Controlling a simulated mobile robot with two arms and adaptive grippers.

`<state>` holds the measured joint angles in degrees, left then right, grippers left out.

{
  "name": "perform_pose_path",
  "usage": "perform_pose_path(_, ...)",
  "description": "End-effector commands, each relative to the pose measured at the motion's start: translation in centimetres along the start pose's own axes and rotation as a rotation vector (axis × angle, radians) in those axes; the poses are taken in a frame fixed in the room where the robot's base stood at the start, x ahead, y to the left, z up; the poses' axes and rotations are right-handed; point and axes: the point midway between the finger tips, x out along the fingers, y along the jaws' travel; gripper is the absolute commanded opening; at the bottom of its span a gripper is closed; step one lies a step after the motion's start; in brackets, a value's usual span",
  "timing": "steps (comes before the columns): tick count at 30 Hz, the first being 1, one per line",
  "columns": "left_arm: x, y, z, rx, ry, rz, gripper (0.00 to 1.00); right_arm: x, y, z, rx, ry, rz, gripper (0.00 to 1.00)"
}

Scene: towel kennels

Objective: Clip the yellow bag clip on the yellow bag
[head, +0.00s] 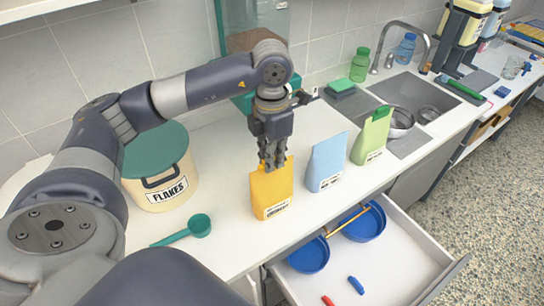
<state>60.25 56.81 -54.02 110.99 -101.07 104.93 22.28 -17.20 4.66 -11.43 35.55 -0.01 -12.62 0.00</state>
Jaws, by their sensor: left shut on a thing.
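The yellow bag (271,192) stands upright on the white counter, left of a light blue bag. My left gripper (271,163) reaches down from above, with its fingers at the top edge of the yellow bag. It is shut, and the fingers hide most of what is between them. Small yellow parts show around the fingertips, but the yellow bag clip cannot be clearly told apart from the bag top. My right gripper is not in view.
A light blue bag (326,163) and a green bag (371,138) stand to the right. A flakes tub (160,180) and a green scoop (187,230) are to the left. The open drawer (390,275) in front holds blue bowls, a blue clip (356,285) and a red one (328,300).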

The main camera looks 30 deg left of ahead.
Motion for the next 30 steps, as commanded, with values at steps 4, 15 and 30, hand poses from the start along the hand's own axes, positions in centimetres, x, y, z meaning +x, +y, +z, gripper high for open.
perform_pose_path(4, 0.1, -0.01, 0.01, 0.0, -0.001, 0.0, 0.0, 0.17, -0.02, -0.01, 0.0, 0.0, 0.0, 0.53)
perform_pose_path(15, 0.08, -0.01, 0.02, 0.0, -0.001, 0.0, 0.0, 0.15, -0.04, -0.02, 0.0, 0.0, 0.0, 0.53)
perform_pose_path(30, 0.42, -0.01, 0.02, 0.0, -0.001, 0.0, 0.0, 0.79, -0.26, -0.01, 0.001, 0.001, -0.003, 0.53)
